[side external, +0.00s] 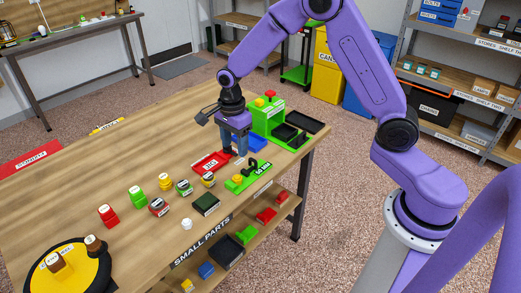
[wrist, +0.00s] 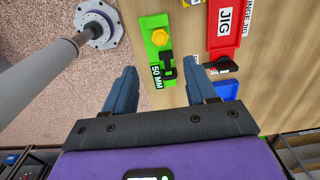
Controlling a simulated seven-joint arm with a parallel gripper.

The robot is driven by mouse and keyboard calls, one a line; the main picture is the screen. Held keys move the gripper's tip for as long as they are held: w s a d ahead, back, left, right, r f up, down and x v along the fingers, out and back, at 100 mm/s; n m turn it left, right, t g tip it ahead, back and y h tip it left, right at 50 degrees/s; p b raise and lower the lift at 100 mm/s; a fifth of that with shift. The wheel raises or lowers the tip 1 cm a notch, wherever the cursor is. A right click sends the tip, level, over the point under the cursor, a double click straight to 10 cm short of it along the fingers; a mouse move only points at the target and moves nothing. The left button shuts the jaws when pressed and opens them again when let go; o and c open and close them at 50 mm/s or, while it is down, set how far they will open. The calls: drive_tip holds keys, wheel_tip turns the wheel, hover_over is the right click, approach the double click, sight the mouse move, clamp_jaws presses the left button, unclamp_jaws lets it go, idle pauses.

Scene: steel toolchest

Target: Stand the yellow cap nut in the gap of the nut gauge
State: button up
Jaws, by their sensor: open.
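The yellow cap nut (wrist: 159,38) is on the green nut gauge (wrist: 154,24), toward the end away from the 50 MM label. In the side view the nut (side external: 237,179) shows on the left part of the gauge (side external: 256,173). A black bracket-like part (wrist: 167,70) stands beside the nut on the gauge. I cannot tell whether the nut is in a gap. My gripper (side external: 234,153) is open and points down above the table, apart from the nut. In the wrist view the gauge's black part shows between the open blue fingers (wrist: 163,74).
A red JIG tray (side external: 211,163) lies close to my gripper, with a blue bin (side external: 251,143) behind. A green box (side external: 268,115) with a red button stands at the back. Several small labelled blocks and a dark green block (side external: 206,204) stand to the left and front.

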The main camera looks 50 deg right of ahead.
drive_tip(key=s+a+r+n, duration=0.2)
drive_tip(key=s+r+n, duration=0.2)
drive_tip(key=s+n, duration=0.35)
drive_tip(key=s+a+r+n, duration=0.2)
drive_tip(key=s+r+n, duration=0.2)
drive_tip(key=s+n, duration=0.35)
drive_tip(key=s+d+r+n, duration=0.1)
drive_tip(key=s+d+n, duration=0.2)
drive_tip(key=s+n, duration=0.4)
drive_tip(key=s+d+r+n, duration=0.1)
drive_tip(key=s+d+n, duration=0.2)
drive_tip(key=s+n, duration=0.5)
drive_tip(key=shift+s+r+n, duration=0.3)
drive_tip(key=shift+s+r, duration=0.1)
drive_tip(key=shift+s, duration=0.7)
